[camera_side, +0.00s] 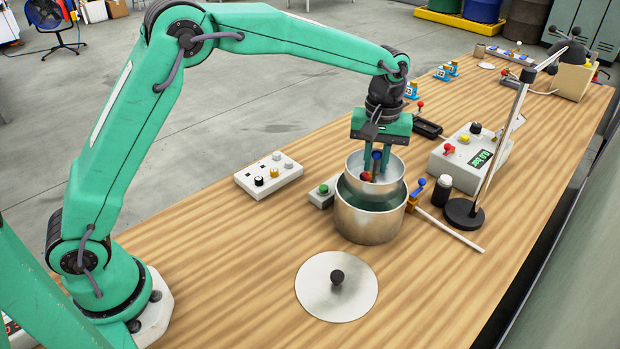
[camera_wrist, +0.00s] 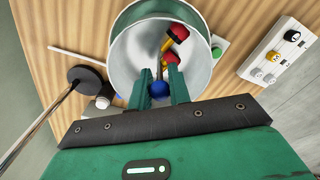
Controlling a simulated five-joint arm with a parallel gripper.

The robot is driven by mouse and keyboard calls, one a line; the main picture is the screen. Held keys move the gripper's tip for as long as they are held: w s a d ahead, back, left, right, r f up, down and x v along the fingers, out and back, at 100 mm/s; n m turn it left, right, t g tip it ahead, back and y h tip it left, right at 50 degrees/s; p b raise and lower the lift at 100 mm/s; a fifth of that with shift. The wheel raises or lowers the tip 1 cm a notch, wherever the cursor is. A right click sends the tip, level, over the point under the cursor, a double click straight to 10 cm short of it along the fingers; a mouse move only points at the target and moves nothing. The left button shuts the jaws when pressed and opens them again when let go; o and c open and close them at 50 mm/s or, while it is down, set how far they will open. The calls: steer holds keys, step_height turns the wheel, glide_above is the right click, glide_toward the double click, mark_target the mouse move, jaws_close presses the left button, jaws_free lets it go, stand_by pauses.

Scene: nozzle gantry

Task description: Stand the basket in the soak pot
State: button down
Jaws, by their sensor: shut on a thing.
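A bare metal basket (camera_side: 362,163) is at the mouth of the soak pot (camera_side: 366,222), its rim above the pot's rim. Greenish liquid shows around it in the pot. I cannot tell whether the basket touches the pot's floor. My gripper (camera_side: 376,168) points down into the basket and is shut on its blue-topped central handle (camera_wrist: 158,90). In the wrist view the basket (camera_wrist: 200,75) holds several red-ended, yellow nozzles (camera_wrist: 175,34), partly hidden by the fingers. The pot's wall (camera_wrist: 130,14) shows behind the basket's rim.
A round lid (camera_side: 337,290) lies in front of the pot. A green-button box (camera_side: 323,192) and a knob box (camera_side: 268,175) stand left. A dark bottle (camera_side: 441,192), a rod (camera_side: 452,234), a lamp stand (camera_side: 464,214) and a display box (camera_side: 470,158) stand right.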

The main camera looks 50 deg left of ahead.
steer(key=shift+f, duration=5.25)
stand_by(2.7)
